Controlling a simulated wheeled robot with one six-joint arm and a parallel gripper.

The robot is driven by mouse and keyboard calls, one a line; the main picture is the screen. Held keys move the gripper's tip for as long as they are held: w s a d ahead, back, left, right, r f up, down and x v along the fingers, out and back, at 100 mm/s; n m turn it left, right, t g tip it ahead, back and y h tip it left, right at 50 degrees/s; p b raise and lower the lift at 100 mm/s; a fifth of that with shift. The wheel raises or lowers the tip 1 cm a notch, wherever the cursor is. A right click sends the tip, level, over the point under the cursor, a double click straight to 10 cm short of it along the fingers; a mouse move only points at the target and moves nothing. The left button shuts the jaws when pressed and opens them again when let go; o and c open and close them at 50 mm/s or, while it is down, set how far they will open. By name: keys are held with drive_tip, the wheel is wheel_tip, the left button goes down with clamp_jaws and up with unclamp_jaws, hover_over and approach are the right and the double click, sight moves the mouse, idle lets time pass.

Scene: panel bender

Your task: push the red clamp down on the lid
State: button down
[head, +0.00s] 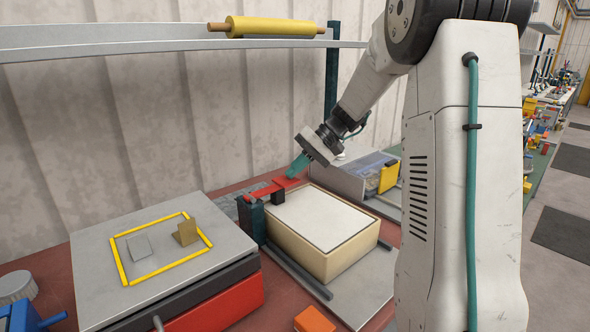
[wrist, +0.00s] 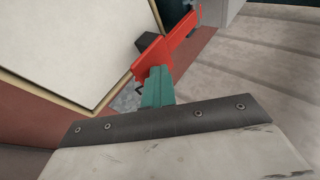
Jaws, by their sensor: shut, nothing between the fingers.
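The red clamp (head: 262,192) is mounted on a dark post at the back left corner of a cream box. The lid (head: 322,215) is a flat white panel on top of the box, also in the wrist view (wrist: 70,40). My gripper (head: 298,166) has teal fingers, shut and empty, just above the clamp's free end. In the wrist view its fingertips (wrist: 157,72) overlap the red bar; I cannot tell whether they touch.
A grey plate with a yellow frame (head: 122,262) lies on a red-sided unit at left. An orange block (head: 314,320) is at the front. A shelf with a yellow roll (head: 275,27) runs above.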

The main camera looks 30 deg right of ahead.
wheel_tip(320, 180, up, 4)
drive_tip(key=shift+r, duration=0.15)
drive_tip(key=v, duration=1)
drive_tip(key=shift+a, duration=0.1)
drive_tip(key=s+a+f+h, duration=0.3)
drive_tip(key=s+a, duration=0.4)
drive_tip(key=s, duration=0.3)
drive_tip(key=s+a+f+n+g+h, duration=0.1)
drive_tip(key=s+a+f+h, duration=0.1)
drive_tip(key=s+a, duration=0.5)
drive_tip(key=s+a+f+h, duration=0.3)
drive_tip(key=s+a, duration=0.3)
drive_tip(key=s, duration=0.7)
drive_tip(key=shift+a+f+n+g+h, duration=0.3)
drive_tip(key=shift+a+f+g, duration=0.1)
drive_tip(key=shift+f, duration=0.4)
